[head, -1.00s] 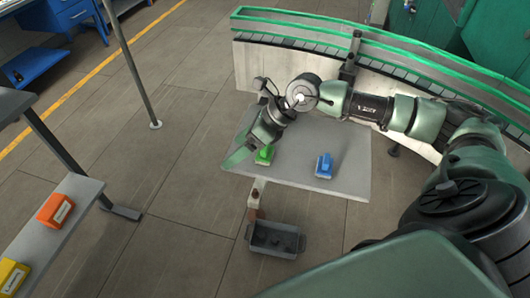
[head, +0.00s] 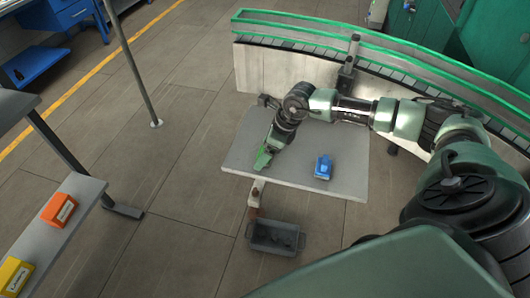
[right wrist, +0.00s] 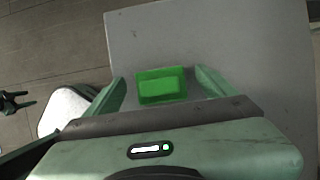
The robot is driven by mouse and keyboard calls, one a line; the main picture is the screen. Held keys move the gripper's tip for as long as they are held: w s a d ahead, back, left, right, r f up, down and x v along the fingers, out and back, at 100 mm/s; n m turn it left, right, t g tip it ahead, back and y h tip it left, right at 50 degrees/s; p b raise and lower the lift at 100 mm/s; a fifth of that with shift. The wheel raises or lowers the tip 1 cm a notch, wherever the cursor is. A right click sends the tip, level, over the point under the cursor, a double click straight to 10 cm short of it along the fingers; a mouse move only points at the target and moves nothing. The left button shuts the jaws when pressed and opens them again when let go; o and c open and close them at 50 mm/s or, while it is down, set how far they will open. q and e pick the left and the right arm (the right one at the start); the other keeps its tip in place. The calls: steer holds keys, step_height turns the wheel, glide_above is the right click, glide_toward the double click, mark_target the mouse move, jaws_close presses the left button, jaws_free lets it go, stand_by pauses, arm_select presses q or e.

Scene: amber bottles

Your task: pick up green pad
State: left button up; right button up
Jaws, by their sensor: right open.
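The green pad (right wrist: 160,86) lies on the grey table between the two fingers of my right gripper (right wrist: 162,90) in the right wrist view. The fingers are open, one on each side, with a gap to the pad. In the head view the right gripper (head: 268,152) points down over the left part of the table, and the green pad (head: 262,160) shows at its fingers, mostly hidden and hard to separate from the green gripper.
A blue pad (head: 323,167) stands on the grey table (head: 345,186) to the right. A grey bin (head: 275,238) is on the floor in front. Orange (head: 58,209) and yellow (head: 14,276) pads are on a shelf at left.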

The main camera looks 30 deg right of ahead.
steer(key=c, duration=1.5)
steer(key=shift+o, duration=0.2)
steer(key=shift+r, duration=0.15)
step_height(320, 180, up, 20)
steer(key=b, duration=0.2)
steer(key=shift+b, duration=0.35)
